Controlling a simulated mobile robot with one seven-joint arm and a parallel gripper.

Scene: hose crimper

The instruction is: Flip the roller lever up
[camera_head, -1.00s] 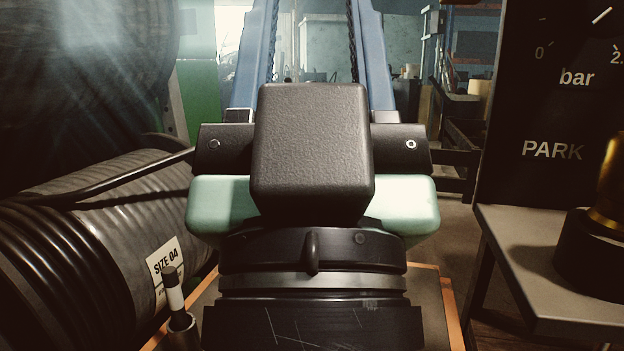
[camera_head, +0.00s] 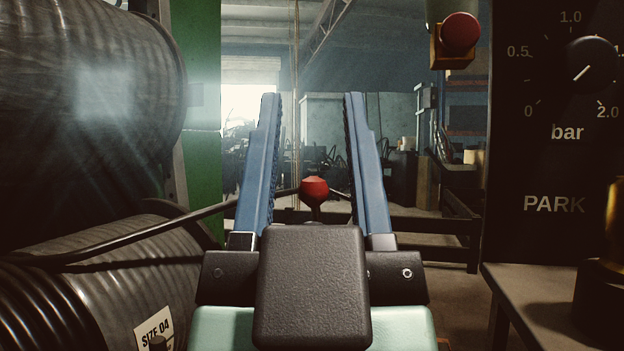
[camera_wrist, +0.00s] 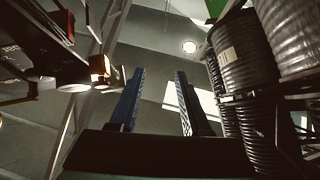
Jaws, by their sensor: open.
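My gripper (camera_head: 312,97) is open and empty, its two blue fingers pointing away and upward in the head view. In the wrist view my gripper (camera_wrist: 160,72) also shows with its fingers apart. A red ball-shaped knob (camera_head: 314,189) on a short dark stem appears between the fingers in the head view, low in the gap; how far beyond them it lies I cannot tell. A long black rod (camera_head: 140,232) runs from the left toward the knob. I cannot tell whether knob or rod belongs to the roller lever, or whether they join.
A dark panel with a bar dial (camera_head: 592,65) and PARK marking stands right, above a grey table (camera_head: 545,290). A red button (camera_head: 460,32) hangs upper right. The space between looks open.

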